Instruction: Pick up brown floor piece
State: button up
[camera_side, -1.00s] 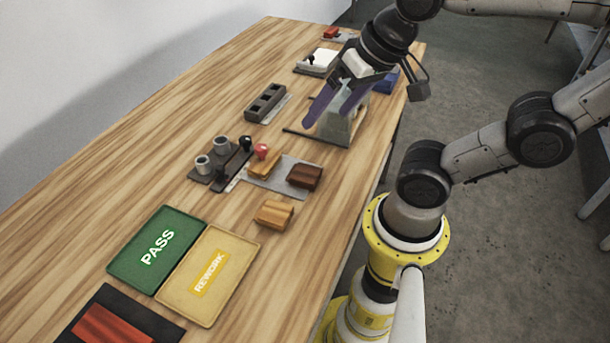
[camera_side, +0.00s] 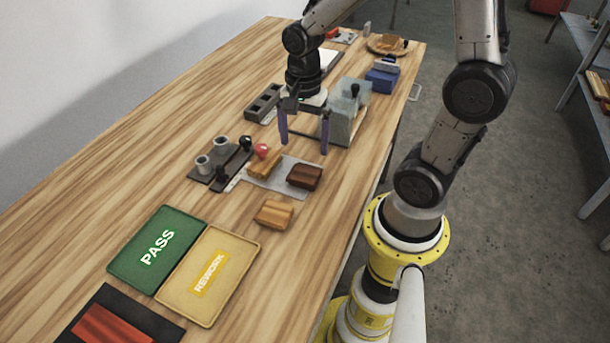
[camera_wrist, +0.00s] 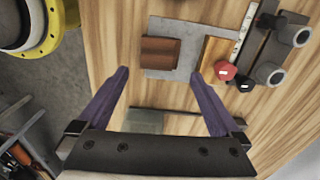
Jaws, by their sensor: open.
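The dark brown floor piece (camera_side: 304,176) lies at the right end of a grey plate (camera_side: 262,184) on the table. It also shows in the wrist view (camera_wrist: 160,52), ahead of the fingertips and between their lines. My gripper (camera_side: 304,147) has its two purple fingers spread wide and pointing down, with nothing between them. It hangs above the table just behind the brown piece, apart from it. The gripper also shows in the wrist view (camera_wrist: 160,76).
A lighter tan piece (camera_side: 265,165) lies on the same plate, and another (camera_side: 273,214) lies nearer on bare wood. A fixture with a red knob (camera_side: 261,151) stands left. A grey-green block (camera_side: 347,110) stands close right. PASS (camera_side: 157,248) and REWORK (camera_side: 208,276) trays lie in front.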

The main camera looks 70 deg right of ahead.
aim_at(303, 172)
notch_tip(303, 172, down, 9)
jog(key=shift+a+r, duration=0.1)
jog(key=shift+r, duration=0.05)
dwell(0.4)
jog(key=c, duration=1.1)
jog(key=shift+r, duration=0.1)
